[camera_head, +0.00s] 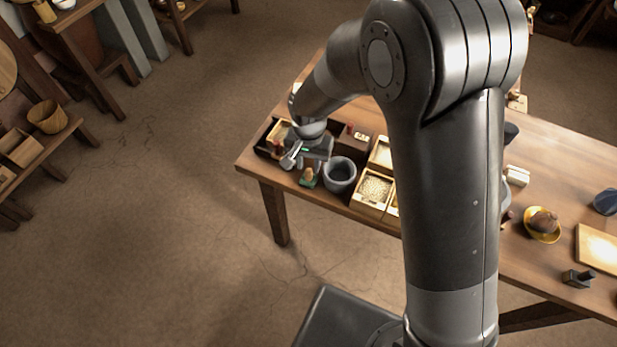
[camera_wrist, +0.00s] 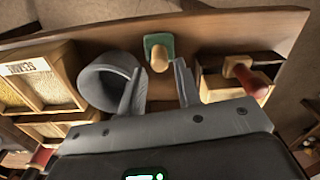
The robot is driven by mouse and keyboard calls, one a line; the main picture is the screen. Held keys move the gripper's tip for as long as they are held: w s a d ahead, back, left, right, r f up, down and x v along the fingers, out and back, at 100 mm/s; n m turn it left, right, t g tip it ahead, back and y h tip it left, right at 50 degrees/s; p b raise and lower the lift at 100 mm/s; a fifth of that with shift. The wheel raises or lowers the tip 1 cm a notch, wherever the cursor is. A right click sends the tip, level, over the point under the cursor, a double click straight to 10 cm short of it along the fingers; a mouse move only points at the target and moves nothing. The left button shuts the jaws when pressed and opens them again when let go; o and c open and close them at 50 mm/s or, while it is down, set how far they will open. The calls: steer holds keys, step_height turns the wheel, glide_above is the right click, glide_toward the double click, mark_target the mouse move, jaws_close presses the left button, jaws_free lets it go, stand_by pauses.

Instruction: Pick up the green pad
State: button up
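The green pad (camera_wrist: 152,40) lies on the table near its edge, with a pale wooden knob standing on it. In the head view the green pad (camera_head: 302,182) is at the table's near left corner, beside the grey bowl. My gripper (camera_wrist: 158,84) is open and empty, its two fingers apart. In the wrist view the pad lies just beyond the fingertips, roughly in line with the gap between them. In the head view my gripper (camera_head: 292,158) is above the table's left end, close to the pad. I cannot tell its exact height.
A grey bowl (camera_wrist: 92,90) stands close to the left finger. A wooden box (camera_wrist: 211,87) with a red-handled tool (camera_wrist: 250,82) is to the right. Divided boxes (camera_head: 373,190) of grain stand beyond the bowl. The floor left of the table is clear.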

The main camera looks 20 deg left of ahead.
mark_target(308, 170)
step_height(308, 170, down, 4)
steer(key=shift+f, duration=0.25)
jaws_close()
steer(key=shift+r, duration=0.2)
